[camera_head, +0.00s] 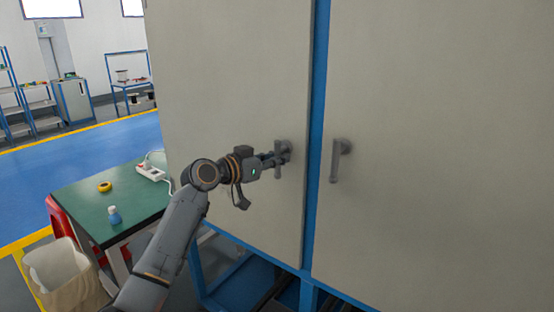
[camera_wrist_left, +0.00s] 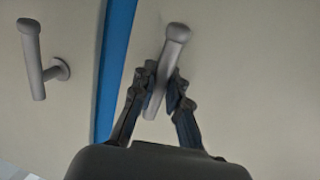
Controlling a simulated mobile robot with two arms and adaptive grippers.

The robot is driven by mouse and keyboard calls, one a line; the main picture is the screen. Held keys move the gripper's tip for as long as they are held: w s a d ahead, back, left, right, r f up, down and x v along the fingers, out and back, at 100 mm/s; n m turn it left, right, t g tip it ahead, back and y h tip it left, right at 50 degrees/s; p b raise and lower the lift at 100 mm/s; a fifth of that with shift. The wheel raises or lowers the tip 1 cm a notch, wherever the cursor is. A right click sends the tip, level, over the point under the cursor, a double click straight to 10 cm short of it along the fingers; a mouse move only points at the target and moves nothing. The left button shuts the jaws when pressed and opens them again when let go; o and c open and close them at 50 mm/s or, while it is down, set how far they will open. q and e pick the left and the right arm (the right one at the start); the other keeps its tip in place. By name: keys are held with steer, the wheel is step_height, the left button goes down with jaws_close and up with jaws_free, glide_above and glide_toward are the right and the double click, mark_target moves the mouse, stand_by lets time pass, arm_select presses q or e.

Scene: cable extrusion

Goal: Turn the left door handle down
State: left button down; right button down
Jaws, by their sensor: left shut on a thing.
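The left door handle (camera_wrist_left: 175,40) is a grey bar on the left cabinet door (camera_head: 235,70). In the head view the handle (camera_head: 278,171) looks roughly upright, partly hidden by my gripper. My left gripper (camera_head: 276,160) reaches it from the left and is shut on it. In the left wrist view the two fingers of my left gripper (camera_wrist_left: 163,92) sit on either side of the bar, and the bar's rounded end sticks out beyond them. My right gripper is not in view.
The right door (camera_head: 440,120) has a similar handle (camera_head: 335,165), beyond a blue frame post (camera_head: 317,130). A green-topped table (camera_head: 135,195) with a power strip (camera_head: 152,172), yellow tape (camera_head: 105,186) and a small blue bottle (camera_head: 114,214) stands left.

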arm_select(q)
steer(key=c, duration=1.3)
jaws_free()
steer(key=v, duration=1.2)
